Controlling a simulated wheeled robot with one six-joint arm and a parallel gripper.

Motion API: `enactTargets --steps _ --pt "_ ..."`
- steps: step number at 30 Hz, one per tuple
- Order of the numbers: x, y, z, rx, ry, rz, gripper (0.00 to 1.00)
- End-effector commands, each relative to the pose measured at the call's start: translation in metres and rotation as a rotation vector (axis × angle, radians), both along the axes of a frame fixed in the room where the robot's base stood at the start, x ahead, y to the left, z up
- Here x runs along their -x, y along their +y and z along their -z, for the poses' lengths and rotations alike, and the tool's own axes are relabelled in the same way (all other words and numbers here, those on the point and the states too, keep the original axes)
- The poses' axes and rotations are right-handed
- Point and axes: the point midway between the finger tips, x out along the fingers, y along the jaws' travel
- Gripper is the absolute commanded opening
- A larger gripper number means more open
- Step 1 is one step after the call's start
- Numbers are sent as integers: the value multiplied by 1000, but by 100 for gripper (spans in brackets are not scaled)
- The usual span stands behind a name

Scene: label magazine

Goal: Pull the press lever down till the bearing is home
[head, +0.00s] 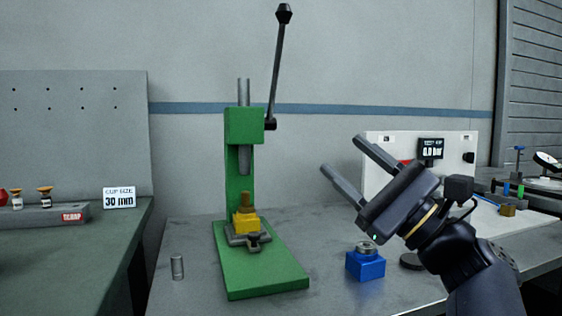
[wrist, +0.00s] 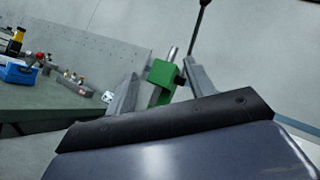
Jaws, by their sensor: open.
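The green press (head: 243,190) stands on the grey bench in the head view. Its black lever (head: 278,65) points up and slightly right, with a dark knob at the top. The ram (head: 241,160) hangs above a yellow block (head: 245,222) on the press base. A brownish post stands up from this block, apart from the ram. I cannot make out the bearing for certain. My gripper (head: 341,165) is open and empty, to the right of the press and below the lever knob. In the wrist view the press head (wrist: 163,74) and lever (wrist: 197,32) show beyond the fingers.
A blue block (head: 366,264) with a metal ring on top sits right of the press base. A small metal cylinder (head: 177,267) stands at left. A white panel with a display (head: 430,148) is behind my arm. A green-topped bench (head: 60,250) with a sign (head: 119,197) is at left.

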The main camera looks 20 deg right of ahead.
Motion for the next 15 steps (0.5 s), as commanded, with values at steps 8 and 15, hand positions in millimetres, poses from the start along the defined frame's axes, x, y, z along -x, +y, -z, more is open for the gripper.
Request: enactTargets --steps 8,15 --pt "2 -1 2 0 0 0 51" --pt "0 0 0 0 -1 -1 51"
